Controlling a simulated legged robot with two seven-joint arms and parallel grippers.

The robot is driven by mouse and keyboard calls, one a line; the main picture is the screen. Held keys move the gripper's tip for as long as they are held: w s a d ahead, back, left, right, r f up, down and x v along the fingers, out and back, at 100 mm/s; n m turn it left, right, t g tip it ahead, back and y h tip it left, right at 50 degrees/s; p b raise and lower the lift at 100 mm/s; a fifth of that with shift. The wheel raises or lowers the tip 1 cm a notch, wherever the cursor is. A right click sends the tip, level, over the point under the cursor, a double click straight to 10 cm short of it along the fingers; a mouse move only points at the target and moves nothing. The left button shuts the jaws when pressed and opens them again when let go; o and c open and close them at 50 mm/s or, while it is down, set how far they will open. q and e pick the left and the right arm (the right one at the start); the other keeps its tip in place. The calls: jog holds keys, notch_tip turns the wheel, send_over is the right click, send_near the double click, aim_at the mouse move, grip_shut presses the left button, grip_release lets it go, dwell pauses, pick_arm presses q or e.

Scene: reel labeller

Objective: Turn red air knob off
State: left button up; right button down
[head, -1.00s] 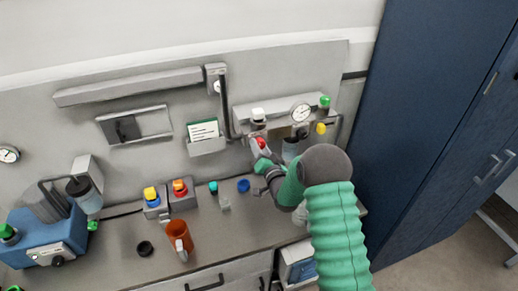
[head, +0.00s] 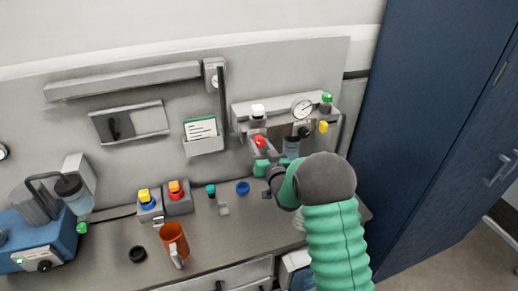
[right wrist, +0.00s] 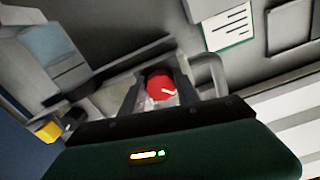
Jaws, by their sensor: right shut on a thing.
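The red air knob (head: 259,141) is on the front of the grey air unit (head: 240,113) mounted on the back panel. It also shows in the right wrist view as a red cap with a white mark (right wrist: 161,87). My right gripper (head: 262,158) reaches it from the front right. In the right wrist view its two fingers (right wrist: 160,96) stand on either side of the knob and are shut on it. My left gripper is not in view.
A pressure gauge (head: 302,108), a green knob (head: 326,100) and a yellow knob (head: 323,127) sit to the right on the same unit. A blue cabinet (head: 430,130) stands at right.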

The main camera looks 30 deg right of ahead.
jog(key=shift+d+r, duration=0.15)
jog(key=shift+r, duration=0.1)
jog(key=c, duration=1.2)
grip_release()
jog(key=shift+c, duration=0.2)
jog(key=shift+o, duration=1.4)
jog(key=shift+s, duration=0.1)
jog(key=shift+o, duration=0.3)
jog(key=shift+s, duration=0.1)
jog(key=shift+f, duration=0.1)
jog(key=shift+s+f, duration=0.15)
jog(key=shift+s, duration=0.05)
jog(key=v, duration=1.6)
jog(key=shift+b, duration=0.45)
